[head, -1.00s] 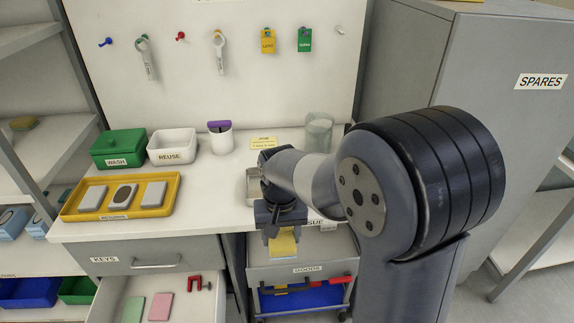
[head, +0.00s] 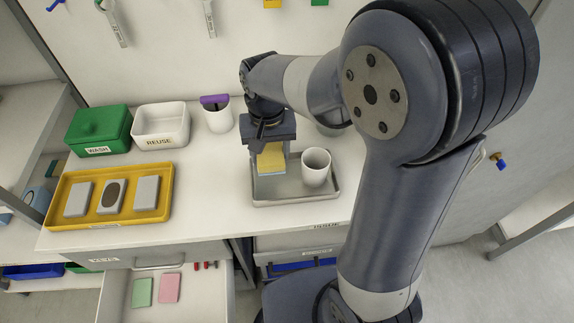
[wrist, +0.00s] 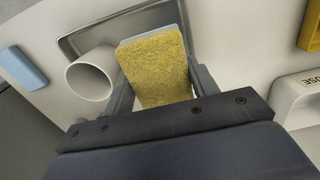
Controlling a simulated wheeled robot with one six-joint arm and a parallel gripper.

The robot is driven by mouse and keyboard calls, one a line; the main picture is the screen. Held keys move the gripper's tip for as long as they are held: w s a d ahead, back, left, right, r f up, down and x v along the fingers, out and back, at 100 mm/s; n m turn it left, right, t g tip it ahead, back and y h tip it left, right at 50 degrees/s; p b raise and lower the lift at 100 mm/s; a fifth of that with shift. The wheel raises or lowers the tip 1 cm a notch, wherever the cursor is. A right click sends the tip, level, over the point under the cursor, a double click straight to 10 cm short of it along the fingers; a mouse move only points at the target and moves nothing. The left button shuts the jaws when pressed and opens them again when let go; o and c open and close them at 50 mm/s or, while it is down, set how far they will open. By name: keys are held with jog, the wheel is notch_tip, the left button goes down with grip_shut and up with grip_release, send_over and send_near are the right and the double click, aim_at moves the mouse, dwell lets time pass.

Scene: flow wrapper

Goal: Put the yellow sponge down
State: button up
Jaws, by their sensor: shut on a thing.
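The yellow sponge (head: 271,160) is held upright in my gripper (head: 270,150), above the left part of a grey metal tray (head: 300,198) on the white counter. In the wrist view the yellow sponge (wrist: 158,75) has a rough yellow face and a thin pale blue edge. It sits between the two fingers of my gripper (wrist: 155,90), which are shut on it. A white cup (head: 316,167) stands in the right part of the tray, beside the sponge. I cannot tell whether the sponge's lower edge touches the tray.
A yellow tray (head: 167,211) with several grey blocks, a green WASH box (head: 100,130), a white REUSE bin (head: 161,125) and a purple-topped container (head: 216,113) stand to the left. Below, an open drawer (head: 200,295) holds green and pink pads. Bare counter lies between the two trays.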

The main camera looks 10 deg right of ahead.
aim_at(272, 182)
notch_tip(272, 182, down, 10)
jog(key=shift+r, duration=0.15)
dwell(0.4)
jog(key=shift+f, duration=0.2)
jog(key=o, duration=0.7)
jog(key=shift+r, duration=0.1)
notch_tip(272, 182, up, 12)
jog(key=shift+r, duration=0.15)
